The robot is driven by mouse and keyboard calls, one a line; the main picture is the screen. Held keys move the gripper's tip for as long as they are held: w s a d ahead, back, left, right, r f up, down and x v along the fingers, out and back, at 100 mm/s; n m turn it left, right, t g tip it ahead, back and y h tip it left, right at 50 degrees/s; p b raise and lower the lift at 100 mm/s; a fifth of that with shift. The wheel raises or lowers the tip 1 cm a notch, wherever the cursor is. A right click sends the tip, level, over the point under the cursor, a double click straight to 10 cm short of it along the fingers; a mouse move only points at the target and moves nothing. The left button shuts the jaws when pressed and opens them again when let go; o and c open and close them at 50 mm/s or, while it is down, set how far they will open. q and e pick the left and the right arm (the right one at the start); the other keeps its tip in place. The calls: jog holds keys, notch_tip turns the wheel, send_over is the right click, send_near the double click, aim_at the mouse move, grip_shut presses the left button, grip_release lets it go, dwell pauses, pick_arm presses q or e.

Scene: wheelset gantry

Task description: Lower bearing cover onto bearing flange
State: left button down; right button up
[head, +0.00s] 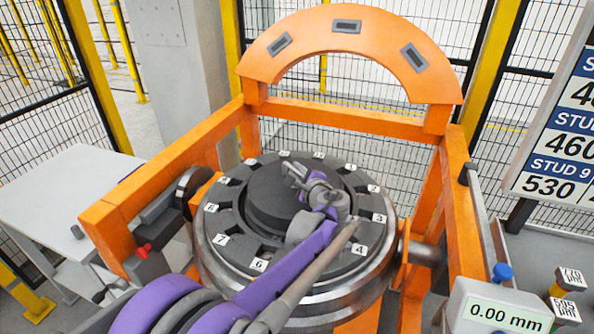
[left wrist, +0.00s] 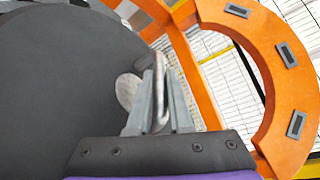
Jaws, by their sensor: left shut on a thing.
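The bearing cover (head: 266,205) is a dark round disc over the middle of the bearing flange (head: 228,250), a grey ring with numbered white tags. I cannot tell whether the cover touches the flange or hangs just above it. My left gripper (head: 298,174), on the purple arm, is over the cover's top and shut on its grip, which is mostly hidden. My right gripper is not in view.
An orange gantry frame (head: 330,118) with an orange arch (head: 345,30) stands around and behind the flange. A white table (head: 75,190) is at left. A 0.00 mm readout (head: 505,312) and labelled blocks (head: 565,310) are at lower right. Mesh fencing closes the back.

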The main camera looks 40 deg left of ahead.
pick_arm(q)
jog(key=shift+f+b, duration=0.45)
jog(key=shift+f, duration=0.4)
jog(key=c, duration=0.8)
grip_release()
jog(key=shift+o, duration=0.2)
jog(key=v, duration=1.1)
jog(key=shift+a, duration=0.1)
